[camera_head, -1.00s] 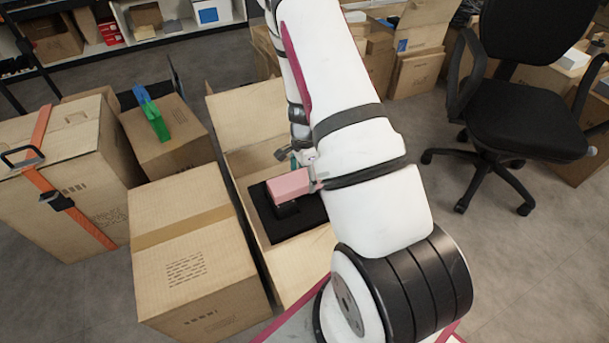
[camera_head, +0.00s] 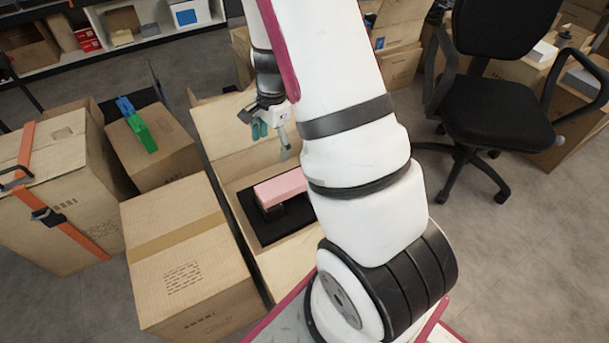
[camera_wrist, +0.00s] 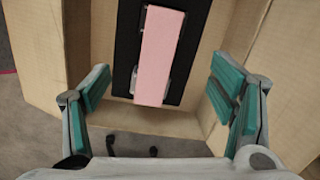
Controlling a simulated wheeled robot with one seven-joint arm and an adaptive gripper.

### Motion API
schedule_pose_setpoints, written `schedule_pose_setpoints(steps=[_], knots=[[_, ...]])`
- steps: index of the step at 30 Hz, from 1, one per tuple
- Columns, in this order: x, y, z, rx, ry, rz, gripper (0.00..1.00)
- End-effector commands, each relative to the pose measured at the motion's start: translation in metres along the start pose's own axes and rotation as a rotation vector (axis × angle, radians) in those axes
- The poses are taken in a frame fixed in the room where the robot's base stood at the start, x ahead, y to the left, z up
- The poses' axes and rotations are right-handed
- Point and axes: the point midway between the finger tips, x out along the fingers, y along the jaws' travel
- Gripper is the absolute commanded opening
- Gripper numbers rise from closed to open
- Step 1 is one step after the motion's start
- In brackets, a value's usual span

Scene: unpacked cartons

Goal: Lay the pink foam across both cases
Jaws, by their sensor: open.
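The pink foam (camera_head: 280,187) is a long flat block lying inside an open carton (camera_head: 222,125). In the wrist view the foam (camera_wrist: 160,55) lies lengthwise over the black insert (camera_wrist: 125,45). Dark, shiny-edged parts of what look like the cases (camera_wrist: 137,82) show at both sides of it; the foam covers most of them, so I cannot tell them apart. In the head view a dark case (camera_head: 273,212) shows under the foam's near end. My gripper (camera_head: 270,140) is open and empty above the carton, apart from the foam, its fingers (camera_wrist: 160,75) either side of it in the wrist picture.
A closed carton (camera_head: 185,250) stands just left of the open one. A strapped carton (camera_head: 50,190) and a small carton with a green and blue object (camera_head: 137,125) stand further left. An office chair (camera_head: 510,110) is on the right. My arm hides the open carton's right side.

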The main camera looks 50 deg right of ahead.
Motion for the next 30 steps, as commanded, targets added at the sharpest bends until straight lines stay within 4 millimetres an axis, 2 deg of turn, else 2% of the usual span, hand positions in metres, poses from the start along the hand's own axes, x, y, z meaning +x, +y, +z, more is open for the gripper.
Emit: schedule_pose_setpoints(steps=[1, 3, 8, 12, 15, 21, 27, 30], knots=[[-0.025, 0.000, 0.019, -0.073, -0.024, -0.020, 0.78], [-0.054, 0.007, 0.044, -0.184, -0.056, -0.032, 0.78], [-0.113, 0.035, 0.095, -0.443, -0.108, -0.052, 0.78], [-0.158, 0.071, 0.131, -0.674, -0.127, -0.064, 0.78], [-0.185, 0.103, 0.151, -0.839, -0.129, -0.065, 0.78], [-0.224, 0.174, 0.176, -1.156, -0.096, -0.051, 0.78], [-0.243, 0.245, 0.180, -1.438, -0.026, -0.006, 0.78], [-0.246, 0.272, 0.177, -1.540, 0.009, 0.021, 0.78]])
